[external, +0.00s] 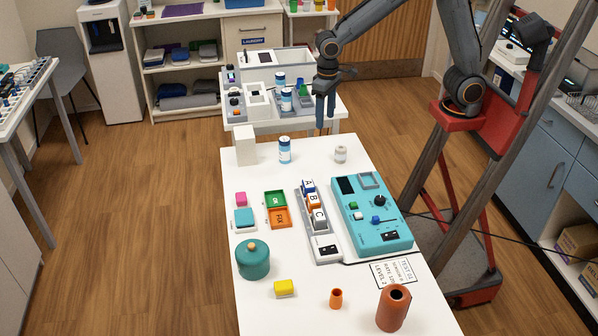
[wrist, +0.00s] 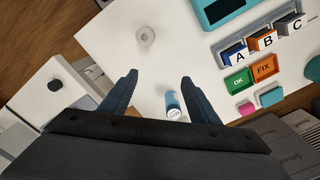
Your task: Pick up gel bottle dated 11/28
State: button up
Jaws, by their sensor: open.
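A blue-and-white bottle (external: 285,150) stands upright on the white table (external: 310,170), near its far end. Another blue-and-white bottle (external: 287,98) stands on the back table. The date on either bottle is too small to read. My gripper (external: 325,128) is open and empty, pointing down above the far end of the table, right of the nearer bottle. Its fingers (wrist: 160,78) are apart in the wrist view.
A white box (external: 245,146) stands just left of the bottle, and a small pale jar (external: 341,154) to its right. Colored trays (external: 276,199), a lettered rack (external: 315,215) and a teal device (external: 371,213) lie nearer. The back table (external: 240,124) holds equipment.

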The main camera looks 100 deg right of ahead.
jog(key=w+d+f+m+p, duration=0.1)
jog(key=w+m, duration=0.1)
jog(key=w, duration=0.2)
jog(key=w+d+f+m, duration=0.1)
jog(key=w+m, duration=0.1)
jog(key=w, duration=0.3)
jog(key=w+d+f+m+p, duration=0.1)
jog(key=w+d+m, duration=0.1)
jog(key=w+m, duration=0.1)
jog(key=shift+w+f+p, duration=0.1)
jog(key=shift+w+p, duration=0.25)
jog(key=shift+w, duration=0.35)
send_over(285, 150)
jog(key=d, duration=0.2)
jog(key=f, duration=0.4)
jog(key=shift+s+f, duration=0.2)
jog(key=shift+f, duration=0.15)
jog(key=shift+f+p, duration=1.45)
jog(key=shift+f, duration=2.6)
jog(key=shift+c, duration=0.5)
jog(key=c, duration=1.1)
